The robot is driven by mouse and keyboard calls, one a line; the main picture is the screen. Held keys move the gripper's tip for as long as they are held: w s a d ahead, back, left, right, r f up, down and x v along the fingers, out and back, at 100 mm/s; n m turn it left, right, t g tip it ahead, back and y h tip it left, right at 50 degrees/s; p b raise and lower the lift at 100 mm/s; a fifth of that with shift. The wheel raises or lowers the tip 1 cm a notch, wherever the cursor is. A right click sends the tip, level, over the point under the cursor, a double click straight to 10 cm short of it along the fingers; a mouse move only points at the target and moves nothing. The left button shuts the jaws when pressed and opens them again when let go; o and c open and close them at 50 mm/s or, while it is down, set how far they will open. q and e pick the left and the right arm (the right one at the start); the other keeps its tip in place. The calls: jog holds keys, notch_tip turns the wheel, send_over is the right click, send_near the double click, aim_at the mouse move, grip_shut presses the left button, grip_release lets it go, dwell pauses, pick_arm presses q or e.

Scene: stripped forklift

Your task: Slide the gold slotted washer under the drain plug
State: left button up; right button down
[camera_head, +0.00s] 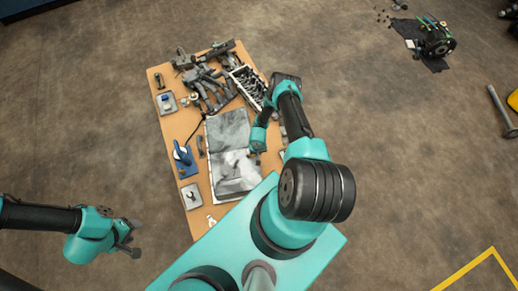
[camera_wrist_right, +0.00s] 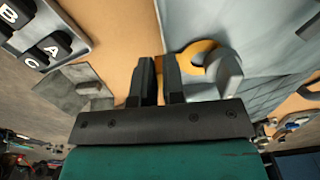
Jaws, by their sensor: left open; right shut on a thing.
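The gold slotted washer (camera_wrist_right: 197,48) shows in the right wrist view as a flat gold arc just right of my right gripper's fingertips. A grey rounded piece (camera_wrist_right: 226,70), which looks like the drain plug, stands at the washer's open side and partly covers it. I cannot tell how far the washer lies beneath it. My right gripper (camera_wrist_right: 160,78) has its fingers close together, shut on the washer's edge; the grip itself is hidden. In the head view the right gripper (camera_head: 255,154) is over the grey sheet. My left gripper (camera_head: 130,238) is open and empty, left of the table.
The grey sheet (camera_head: 228,130) covers the middle of the wooden table (camera_head: 206,222). A blue tool (camera_head: 182,155) and small trays stand along the left side. Dark metal parts (camera_head: 207,80) crowd the far end. A plate with lettered black buttons (camera_wrist_right: 45,45) is left of the right gripper.

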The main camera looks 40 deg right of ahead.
jog(key=shift+w+a, duration=0.45)
jog(key=shift+a, duration=0.25)
dwell(0.7)
jog(key=c, duration=1.1)
grip_release()
jog(key=shift+r, duration=0.1)
notch_tip(320, 180, up, 17)
jog(key=shift+r, duration=0.1)
jog(key=s+a+r+n+y, duration=0.1)
jog(key=s+a+r, duration=0.1)
jog(key=a+r, duration=0.3)
jog(key=s+a+r+n+y, duration=0.1)
jog(key=a+r+n, duration=0.1)
jog(key=a+r, duration=0.4)
jog(key=s+a+r+n+y, duration=0.1)
jog(key=a+r, duration=0.5)
jog(key=r, duration=0.6)
jog(key=shift+s+r+n+t+y, duration=0.4)
jog(key=shift+s, duration=0.4)
